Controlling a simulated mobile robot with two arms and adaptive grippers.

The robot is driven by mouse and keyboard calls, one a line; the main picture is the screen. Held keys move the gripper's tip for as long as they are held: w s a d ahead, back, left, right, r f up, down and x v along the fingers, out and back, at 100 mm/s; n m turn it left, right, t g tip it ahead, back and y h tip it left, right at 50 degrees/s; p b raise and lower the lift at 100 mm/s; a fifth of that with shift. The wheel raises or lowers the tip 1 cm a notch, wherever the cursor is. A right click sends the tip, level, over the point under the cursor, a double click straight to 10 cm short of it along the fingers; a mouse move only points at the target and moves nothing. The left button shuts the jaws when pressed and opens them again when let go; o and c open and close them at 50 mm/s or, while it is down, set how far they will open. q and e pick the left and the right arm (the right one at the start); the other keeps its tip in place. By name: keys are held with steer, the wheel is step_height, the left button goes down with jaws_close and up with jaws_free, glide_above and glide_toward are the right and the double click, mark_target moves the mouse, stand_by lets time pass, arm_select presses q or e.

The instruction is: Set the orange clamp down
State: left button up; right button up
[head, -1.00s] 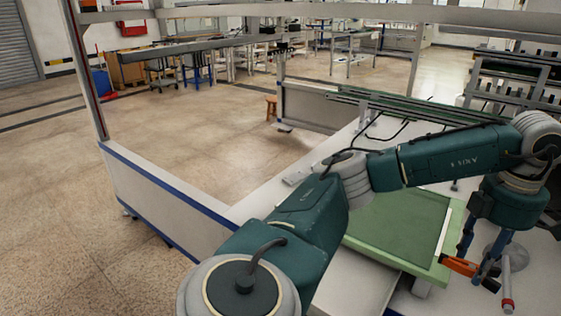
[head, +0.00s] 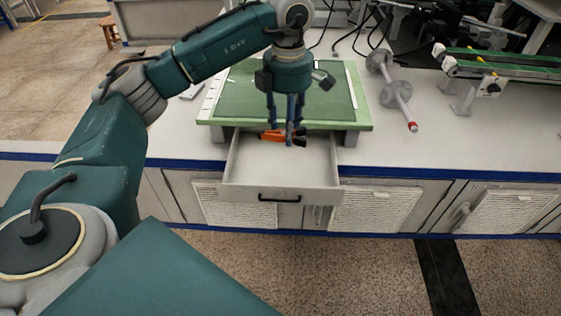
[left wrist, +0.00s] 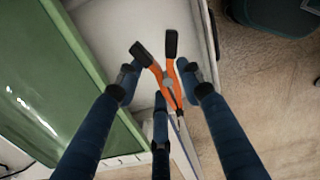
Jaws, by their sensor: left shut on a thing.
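My left gripper (head: 287,142) is shut on the orange clamp (head: 269,135), with its fingers pointing down. The clamp has orange handles and black tips. The left wrist view shows the clamp (left wrist: 156,73) between the blue fingers, its black tips spread apart. It is over the white inside of an open drawer (head: 245,172), near the drawer's back end in the head view. I cannot tell whether the clamp touches the drawer floor. The fingers hide part of the clamp. My right gripper is in neither current view.
A green board (head: 235,100) with a raised pale frame stands just behind the drawer. A grey rod with discs (head: 397,92) lies to its right, and a green-edged conveyor (head: 515,66) is farther right. The white bench top (head: 390,150) right of the drawer is clear.

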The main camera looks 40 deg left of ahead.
arm_select(q)
steer(key=b, duration=0.1)
glide_above(285, 173)
step_height(285, 173, down, 8)
steer(key=shift+f, duration=1.05)
steer(key=shift+f+b, duration=0.5)
steer(key=shift+f, duration=1.25)
arm_select(e)
steer(key=shift+v, duration=2.8)
arm_select(q)
steer(key=shift+f, duration=0.1)
arm_select(e)
steer(key=shift+s+f, duration=0.1)
arm_select(q)
steer(key=o, duration=1.2)
steer(key=shift+c, duration=0.2)
arm_select(e)
steer(key=shift+a, duration=0.1)
arm_select(q)
step_height(285, 173, up, 4)
steer(key=shift+r+p, duration=0.1)
steer(key=shift+p, duration=0.35)
step_height(285, 173, up, 8)
steer(key=shift+r+p, duration=0.1)
steer(key=shift+p, duration=0.55)
arm_select(e)
steer(key=x, duration=0.5)
